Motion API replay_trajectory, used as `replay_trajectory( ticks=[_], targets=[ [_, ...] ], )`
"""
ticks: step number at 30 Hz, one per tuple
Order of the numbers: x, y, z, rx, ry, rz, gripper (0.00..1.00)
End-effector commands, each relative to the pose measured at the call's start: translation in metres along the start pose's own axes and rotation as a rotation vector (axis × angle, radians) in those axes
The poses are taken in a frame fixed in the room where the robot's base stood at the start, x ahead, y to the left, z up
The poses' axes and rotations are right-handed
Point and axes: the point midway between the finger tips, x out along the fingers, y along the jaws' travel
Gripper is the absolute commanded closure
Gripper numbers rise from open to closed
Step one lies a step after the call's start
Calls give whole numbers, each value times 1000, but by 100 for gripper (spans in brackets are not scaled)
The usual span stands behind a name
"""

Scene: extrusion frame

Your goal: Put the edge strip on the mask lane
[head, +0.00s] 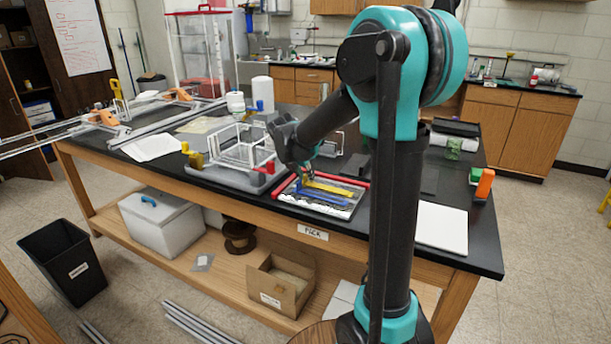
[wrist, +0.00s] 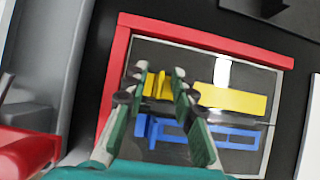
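A flat yellow strip (head: 334,188) lies in a shallow framed tray (head: 345,212) on the black bench. In the wrist view the yellow strip (wrist: 232,99) has a raised tab at its left end. A blue slotted strip (wrist: 230,138) lies beside it, nearer the bottom of the picture. Which strip is the edge strip, and which area is the mask lane, carries no readable mark. My gripper (wrist: 160,80) is open, its green-sided fingers on either side of the yellow tab. Contact is not visible. In the head view my gripper (head: 307,175) is small and partly hidden.
Red bars (wrist: 205,43) border the tray along two sides. A grey bin with a white wire rack (head: 242,150) stands close on its left. A "PICK" label (head: 313,232) marks the bench front.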

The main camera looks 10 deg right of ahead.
Motion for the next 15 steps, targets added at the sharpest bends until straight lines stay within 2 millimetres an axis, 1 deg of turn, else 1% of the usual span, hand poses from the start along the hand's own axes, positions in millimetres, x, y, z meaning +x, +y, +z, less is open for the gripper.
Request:
replay_trajectory(
  ticks=[8, 11, 15],
  targets=[
    [-3, 0, 2, 0, 0, 0, 74],
    [-14, 0, 1, -2, 0, 1, 74],
    [-39, 0, 1, -2, 0, 0, 74]
  ],
)
